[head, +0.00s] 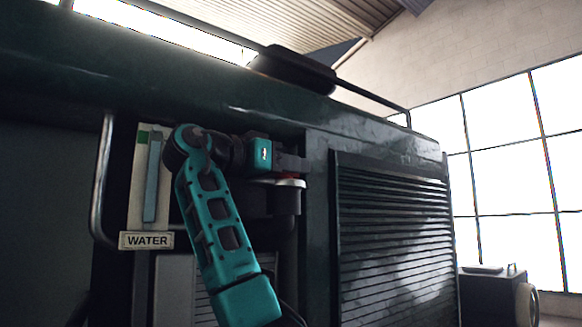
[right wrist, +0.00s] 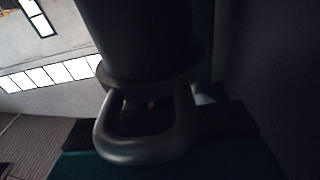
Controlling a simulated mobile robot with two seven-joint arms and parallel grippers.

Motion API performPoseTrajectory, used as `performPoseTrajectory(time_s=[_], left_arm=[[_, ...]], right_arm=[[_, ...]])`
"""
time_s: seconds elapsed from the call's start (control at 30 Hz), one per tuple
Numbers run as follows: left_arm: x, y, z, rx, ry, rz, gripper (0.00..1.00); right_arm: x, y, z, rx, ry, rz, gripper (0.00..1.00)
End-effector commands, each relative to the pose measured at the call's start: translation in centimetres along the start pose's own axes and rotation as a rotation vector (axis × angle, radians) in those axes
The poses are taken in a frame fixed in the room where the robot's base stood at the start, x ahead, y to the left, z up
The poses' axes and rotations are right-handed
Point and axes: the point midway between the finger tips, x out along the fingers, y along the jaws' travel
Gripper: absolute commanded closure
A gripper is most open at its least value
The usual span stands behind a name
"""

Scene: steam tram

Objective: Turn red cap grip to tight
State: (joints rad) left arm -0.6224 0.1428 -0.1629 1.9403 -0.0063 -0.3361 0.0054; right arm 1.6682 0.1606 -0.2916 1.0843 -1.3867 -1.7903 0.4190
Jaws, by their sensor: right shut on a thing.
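The red cap grip (head: 287,176) shows as a thin red strip above the pale rim of a dark filler pipe (head: 287,203) in the head view. My right gripper (head: 292,163) is at the cap from the left, its fingers level and shut on the red grip. The fingers hide most of the grip, so its turn angle cannot be read. In the right wrist view, a dark cylinder (right wrist: 140,40) with a flange and a rounded metal loop (right wrist: 145,150) fill the middle. The red there is barely visible. My left gripper is not in view.
A gauge plate (head: 137,190) with a WATER label (head: 146,240) stands left of my right arm, inside a curved metal rail (head: 101,180). A louvred panel (head: 392,240) is to the right of the pipe. The dark green body edge runs above.

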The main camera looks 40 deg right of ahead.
Motion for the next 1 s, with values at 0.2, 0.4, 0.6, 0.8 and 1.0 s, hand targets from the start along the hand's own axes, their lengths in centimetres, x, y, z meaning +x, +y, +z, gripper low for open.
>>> performPoseTrajectory(time_s=[0.2,0.4,0.6,0.8,1.0], left_arm=[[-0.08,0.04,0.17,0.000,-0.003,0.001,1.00],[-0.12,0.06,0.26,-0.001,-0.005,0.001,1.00],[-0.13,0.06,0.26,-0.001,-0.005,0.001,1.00],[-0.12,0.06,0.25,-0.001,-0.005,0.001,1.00],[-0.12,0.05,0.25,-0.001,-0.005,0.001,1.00]], right_arm=[[-0.01,0.04,0.01,0.000,-0.001,0.022,1.00],[0.00,0.05,0.02,0.000,-0.001,0.023,1.00],[0.00,0.05,0.03,0.000,-0.001,0.023,0.75],[0.01,0.04,0.03,-0.001,-0.001,0.022,0.61],[-0.10,0.02,0.02,-0.001,-0.001,0.021,0.61]])
